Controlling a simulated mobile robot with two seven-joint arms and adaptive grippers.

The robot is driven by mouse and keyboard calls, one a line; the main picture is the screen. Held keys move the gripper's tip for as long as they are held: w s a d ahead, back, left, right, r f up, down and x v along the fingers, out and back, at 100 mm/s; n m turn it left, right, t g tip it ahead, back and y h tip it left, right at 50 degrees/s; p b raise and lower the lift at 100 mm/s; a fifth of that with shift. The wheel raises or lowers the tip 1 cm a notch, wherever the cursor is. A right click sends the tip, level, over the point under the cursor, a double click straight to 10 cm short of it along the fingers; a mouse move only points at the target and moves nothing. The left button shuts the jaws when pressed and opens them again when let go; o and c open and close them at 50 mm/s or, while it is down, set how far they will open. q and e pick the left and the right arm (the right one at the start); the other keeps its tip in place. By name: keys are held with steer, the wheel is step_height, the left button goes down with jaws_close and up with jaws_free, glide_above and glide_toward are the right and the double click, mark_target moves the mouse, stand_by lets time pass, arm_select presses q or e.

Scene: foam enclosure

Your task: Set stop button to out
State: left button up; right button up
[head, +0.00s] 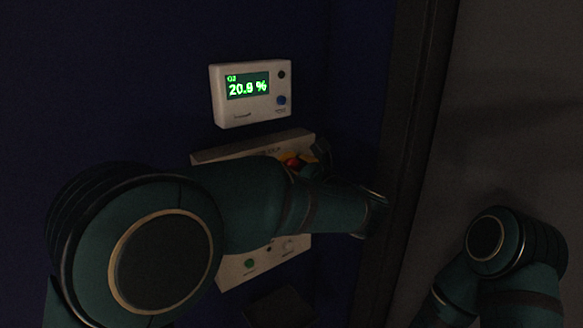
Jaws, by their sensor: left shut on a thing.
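The red stop button (291,160) with yellow around it shows as a small patch on the upper part of a pale control panel (236,152). My left arm crosses in front of the panel and hides most of it. My left gripper (311,163) is at the button, dark and partly hidden behind my own wrist. It is shut on the stop button, though its fingertips are hard to make out. Whether the button is in or out cannot be seen. My right arm shows at the lower right, but its gripper is out of frame.
A white O2 meter (252,92) reading 20.9 % hangs on the dark blue wall just above the panel. A green button (249,263) and a pale knob (288,246) sit low on the panel. A dark vertical frame post (412,140) stands close right of my left wrist.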

arm_select(q)
jaws_close()
steer(key=shift+p+v, duration=0.55)
steer(key=shift+v, duration=0.25)
steer(key=o, duration=1.2)
jaws_free()
steer(key=shift+d, duration=0.1)
steer(key=v, duration=0.7)
steer(key=shift+s+d, duration=0.1)
steer(key=shift+s, duration=0.15)
